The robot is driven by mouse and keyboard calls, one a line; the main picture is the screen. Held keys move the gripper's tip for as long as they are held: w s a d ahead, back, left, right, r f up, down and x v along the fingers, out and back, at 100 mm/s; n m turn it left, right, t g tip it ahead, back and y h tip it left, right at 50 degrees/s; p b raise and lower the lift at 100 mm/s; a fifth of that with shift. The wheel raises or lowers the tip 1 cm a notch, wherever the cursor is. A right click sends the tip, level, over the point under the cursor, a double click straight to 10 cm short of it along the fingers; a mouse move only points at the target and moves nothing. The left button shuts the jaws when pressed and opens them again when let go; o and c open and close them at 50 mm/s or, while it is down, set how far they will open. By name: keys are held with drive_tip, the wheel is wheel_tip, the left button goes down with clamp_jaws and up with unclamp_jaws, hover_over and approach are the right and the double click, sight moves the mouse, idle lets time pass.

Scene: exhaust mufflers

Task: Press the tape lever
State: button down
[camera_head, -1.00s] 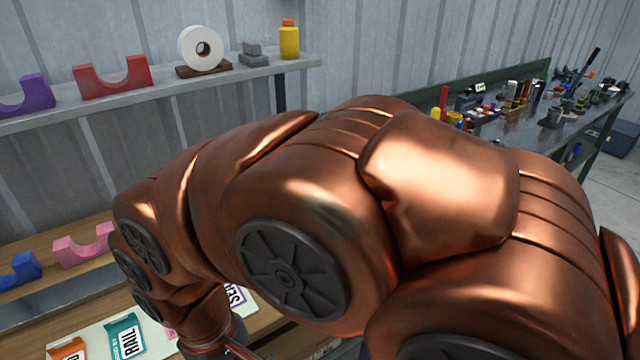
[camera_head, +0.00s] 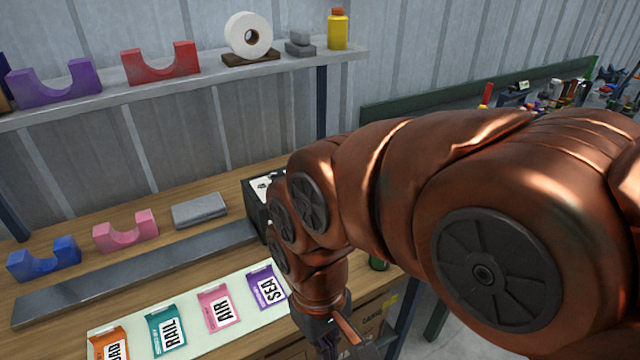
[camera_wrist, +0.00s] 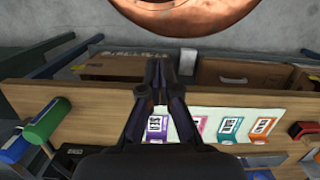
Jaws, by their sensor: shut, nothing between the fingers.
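I cannot pick out the tape lever for certain in either view. A white tape roll (camera_head: 248,36) stands on a dark base on the upper shelf in the head view. My gripper (camera_head: 343,340) is low in the head view, by the bench's front edge, right of the label cards. In the wrist view my gripper (camera_wrist: 165,75) has its fingers together, with nothing between them, above the bench edge. My arm hides much of the bench's right end.
Label cards lie on a pale mat (camera_head: 240,303). A black box (camera_head: 254,208) stands behind my arm. Blue (camera_head: 45,258) and pink (camera_head: 126,230) cradles and a grey block (camera_head: 199,210) sit on the bench. Cardboard boxes (camera_wrist: 240,75) are below the bench edge.

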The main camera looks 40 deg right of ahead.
drive_tip(key=w+d+r+n+t+y+p, duration=0.1)
drive_tip(key=w+d+r, duration=0.2)
drive_tip(key=w+r, duration=0.5)
drive_tip(key=w+d+r+y, duration=0.15)
drive_tip(key=w+r, duration=0.25)
drive_tip(key=w, duration=0.8)
drive_tip(key=w+d+r, duration=0.1)
drive_tip(key=w+d, duration=0.2)
drive_tip(key=d, duration=0.3)
drive_tip(key=w+d+r+m+p, duration=0.1)
drive_tip(key=w+d, duration=0.3)
drive_tip(key=d, duration=0.3)
drive_tip(key=w+d+r+m+t, duration=0.1)
drive_tip(key=w+d, duration=0.2)
drive_tip(key=d, duration=0.3)
drive_tip(key=shift+w+d+r, duration=0.2)
drive_tip(key=shift+d+r, duration=0.05)
drive_tip(key=shift+d, duration=0.15)
drive_tip(key=shift+f, duration=0.1)
